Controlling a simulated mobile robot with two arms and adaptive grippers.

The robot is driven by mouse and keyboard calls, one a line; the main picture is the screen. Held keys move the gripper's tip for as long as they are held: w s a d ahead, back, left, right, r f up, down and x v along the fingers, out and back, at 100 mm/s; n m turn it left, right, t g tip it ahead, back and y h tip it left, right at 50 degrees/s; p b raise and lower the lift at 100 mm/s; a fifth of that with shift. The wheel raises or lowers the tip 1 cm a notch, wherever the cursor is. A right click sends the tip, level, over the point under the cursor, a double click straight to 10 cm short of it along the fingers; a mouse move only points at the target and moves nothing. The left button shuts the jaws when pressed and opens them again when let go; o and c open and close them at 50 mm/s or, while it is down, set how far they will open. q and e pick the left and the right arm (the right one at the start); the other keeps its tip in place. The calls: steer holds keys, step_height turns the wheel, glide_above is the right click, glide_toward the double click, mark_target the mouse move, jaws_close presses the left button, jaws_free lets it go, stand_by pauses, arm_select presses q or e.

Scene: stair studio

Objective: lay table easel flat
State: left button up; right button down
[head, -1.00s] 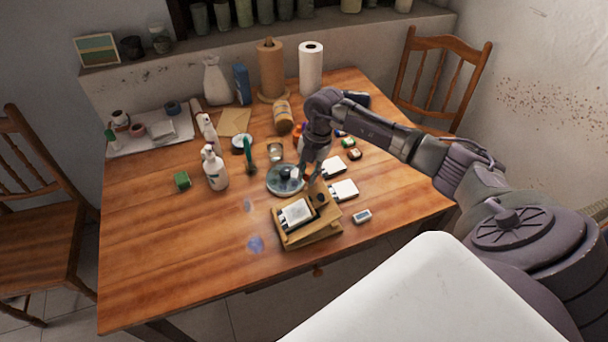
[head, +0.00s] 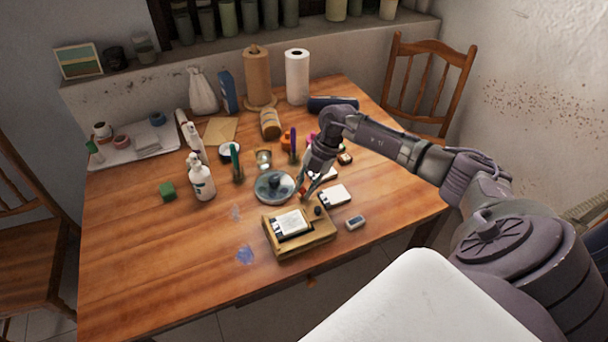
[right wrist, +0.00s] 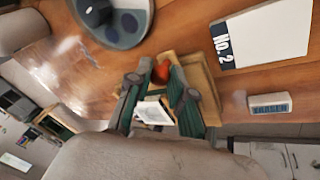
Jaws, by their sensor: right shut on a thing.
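The wooden table easel (head: 312,243) lies low on the table near its front edge, its panel close to level. A small white canvas with a dark edge (head: 291,223) rests on it. My right gripper (head: 307,196) is at the easel's far edge, its jaws shut on the easel's wood. In the right wrist view the fingers (right wrist: 160,90) partly cover the easel (right wrist: 200,85), and the exact grip spot is hard to see. A red-orange thing (right wrist: 161,72) shows between the fingers. My left gripper is not in view.
A round grey palette (head: 273,187) lies just behind the easel. White cards (head: 335,195) and an eraser (head: 356,222) lie to its right. The front left tabletop is clear.

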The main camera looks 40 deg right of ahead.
steer(key=shift+s+d+f, duration=0.1)
steer(key=shift+d+f, duration=0.05)
steer(key=shift+d, duration=0.05)
steer(key=c, duration=1)
jaws_free()
steer(key=shift+d+r, duration=0.15)
steer(key=shift+r, duration=0.4)
steer(key=v, duration=1.1)
steer(key=shift+d, duration=0.1)
steer(key=shift+f, duration=0.1)
